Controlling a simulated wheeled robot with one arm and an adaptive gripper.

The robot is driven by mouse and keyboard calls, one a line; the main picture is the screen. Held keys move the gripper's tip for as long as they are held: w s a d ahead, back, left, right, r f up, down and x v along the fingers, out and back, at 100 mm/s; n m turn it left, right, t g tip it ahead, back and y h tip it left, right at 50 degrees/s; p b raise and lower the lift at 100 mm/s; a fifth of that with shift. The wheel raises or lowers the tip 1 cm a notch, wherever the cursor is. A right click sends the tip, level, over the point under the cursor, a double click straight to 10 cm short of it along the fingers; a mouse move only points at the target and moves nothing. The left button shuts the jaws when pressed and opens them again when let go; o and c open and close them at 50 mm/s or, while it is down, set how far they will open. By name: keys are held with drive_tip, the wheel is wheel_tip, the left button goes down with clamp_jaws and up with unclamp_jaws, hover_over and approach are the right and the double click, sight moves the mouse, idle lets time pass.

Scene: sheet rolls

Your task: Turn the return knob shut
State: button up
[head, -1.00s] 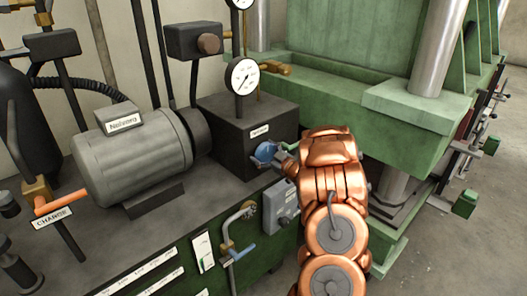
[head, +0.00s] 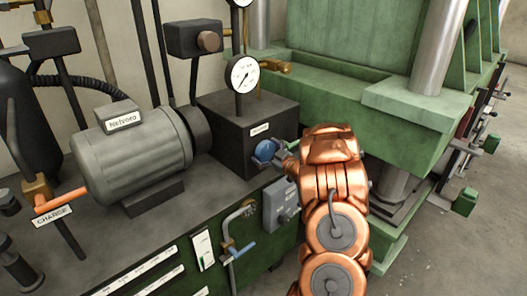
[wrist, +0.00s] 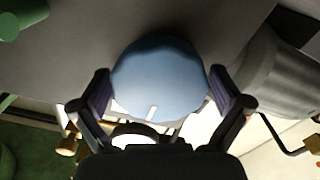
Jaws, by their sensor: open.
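The return knob (head: 265,150) is a round blue knob on the front face of a dark block, below a small white label too small to read. My gripper (head: 282,157) is at the knob, at the end of my copper-coloured arm. In the wrist view, the knob (wrist: 158,75) fills the space between the fingers of my gripper (wrist: 159,92). One dark pad stands on each side, close to its scalloped rim; whether they touch it I cannot tell. The jaws are open. A short white mark shows on the knob's lower part.
A pressure gauge (head: 242,75) stands above the dark block (head: 235,135). A grey motor (head: 135,153) is to the left. A grey box (head: 281,204) and a blue-handled valve (head: 243,250) sit below the knob. The green press (head: 400,110) stands close on the right.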

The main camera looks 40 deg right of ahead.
drive_tip(key=s, duration=1.1)
drive_tip(key=shift+s+a, duration=0.15)
drive_tip(key=shift+s, duration=0.1)
